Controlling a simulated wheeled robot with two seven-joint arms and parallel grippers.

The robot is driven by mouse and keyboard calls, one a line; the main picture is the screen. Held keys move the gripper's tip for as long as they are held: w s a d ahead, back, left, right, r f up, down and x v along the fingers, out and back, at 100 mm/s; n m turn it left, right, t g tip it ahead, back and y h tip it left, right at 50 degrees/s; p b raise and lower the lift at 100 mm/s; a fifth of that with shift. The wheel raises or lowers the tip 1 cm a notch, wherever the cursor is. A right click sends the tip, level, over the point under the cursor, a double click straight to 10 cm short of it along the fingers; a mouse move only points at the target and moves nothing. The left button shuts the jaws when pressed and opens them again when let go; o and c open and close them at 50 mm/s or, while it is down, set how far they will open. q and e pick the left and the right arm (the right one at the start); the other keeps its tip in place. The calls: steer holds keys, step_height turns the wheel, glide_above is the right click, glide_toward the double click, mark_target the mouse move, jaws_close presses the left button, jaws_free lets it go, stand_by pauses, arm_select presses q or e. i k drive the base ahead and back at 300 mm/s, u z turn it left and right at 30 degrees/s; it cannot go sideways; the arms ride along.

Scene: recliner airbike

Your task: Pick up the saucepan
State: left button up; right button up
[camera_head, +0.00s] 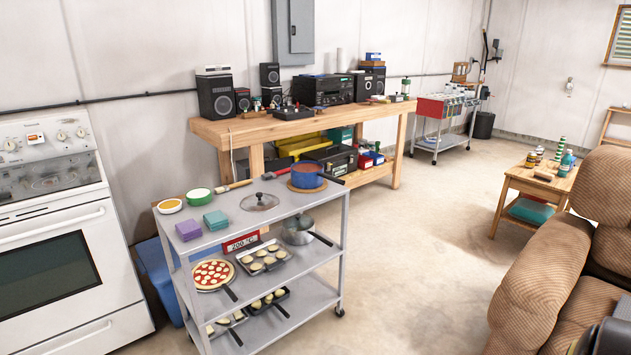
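A blue saucepan (306,177) with reddish-brown contents stands upright on a round wooden board (296,187). It is at the back right of the grey cart's top shelf (262,226). A second, metal pan (297,230) with a lid and a dark handle sits on the middle shelf. Neither gripper's fingers can be made out in this view.
Bowls (200,197), folded cloths (216,220) and a brush share the cart top. Pizza (213,274) and baking trays fill lower shelves. A stove (60,240) stands left, a wooden workbench (240,130) behind, a brown recliner (560,270) right. The floor between cart and recliner is clear.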

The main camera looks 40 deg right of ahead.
mark_target(305, 175)
steer(key=u, duration=1.5)
steer(key=k, duration=0.1)
steer(key=z, duration=3.3)
steer(key=i, duration=1.25)
steer(key=z, duration=0.4)
